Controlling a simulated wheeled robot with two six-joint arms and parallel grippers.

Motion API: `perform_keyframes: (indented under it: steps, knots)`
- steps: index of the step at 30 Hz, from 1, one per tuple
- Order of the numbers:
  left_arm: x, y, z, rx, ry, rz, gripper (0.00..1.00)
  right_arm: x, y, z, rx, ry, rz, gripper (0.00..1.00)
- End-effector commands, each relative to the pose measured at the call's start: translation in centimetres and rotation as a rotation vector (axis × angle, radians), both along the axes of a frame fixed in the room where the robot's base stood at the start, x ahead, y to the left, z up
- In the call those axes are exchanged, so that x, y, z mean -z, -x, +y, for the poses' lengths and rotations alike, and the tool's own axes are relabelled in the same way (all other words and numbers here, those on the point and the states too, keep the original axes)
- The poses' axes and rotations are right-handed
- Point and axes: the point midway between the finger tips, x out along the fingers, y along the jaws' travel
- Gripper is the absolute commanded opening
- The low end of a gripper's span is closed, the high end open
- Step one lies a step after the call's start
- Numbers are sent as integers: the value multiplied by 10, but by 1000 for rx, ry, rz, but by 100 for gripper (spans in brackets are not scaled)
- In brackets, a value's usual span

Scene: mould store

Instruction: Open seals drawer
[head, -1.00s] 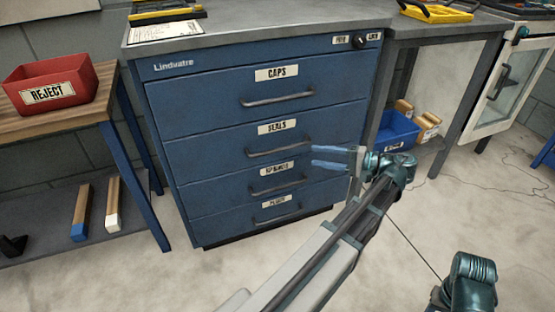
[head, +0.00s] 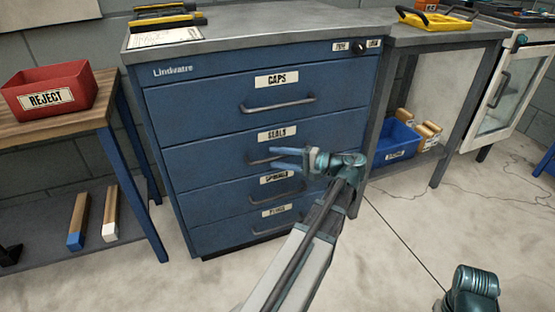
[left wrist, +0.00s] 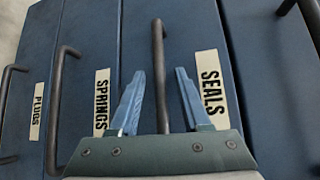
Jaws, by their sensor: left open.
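The seals drawer (head: 205,152) is the second drawer of the blue cabinet, shut flush with its front. Its white SEALS label (head: 277,134) also shows in the left wrist view (left wrist: 210,88). My left gripper (head: 273,157) is open at the drawer's dark bar handle (head: 256,161). In the left wrist view, the handle (left wrist: 159,50) runs between the two spread blue fingers of my left gripper (left wrist: 159,72), with gaps to both sides. The fingers hide part of the handle in the head view. My right gripper is out of view.
The caps drawer (head: 200,100) above and the springs drawer (head: 205,200) and plugs drawer (head: 215,236) below are shut. A red reject bin (head: 85,92) stands on a bench at left. A blue bin (head: 395,152) sits under the right counter. Floor in front is clear.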

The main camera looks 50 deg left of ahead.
Motion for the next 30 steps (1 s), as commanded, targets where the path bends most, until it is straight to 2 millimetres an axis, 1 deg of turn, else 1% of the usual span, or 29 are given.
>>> perform_keyframes:
  steps: [3, 12, 20, 30]
  knots:
    - [1, 2, 5, 0, 0, 0, 47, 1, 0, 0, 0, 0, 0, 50]
    - [1, 3, 6, 0, 0, 0, 47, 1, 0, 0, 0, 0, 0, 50]
    - [1, 3, 6, 0, 0, 0, 0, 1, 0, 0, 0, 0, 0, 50]
    - [1, 3, 6, 0, 1, 0, 0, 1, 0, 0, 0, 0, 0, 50]
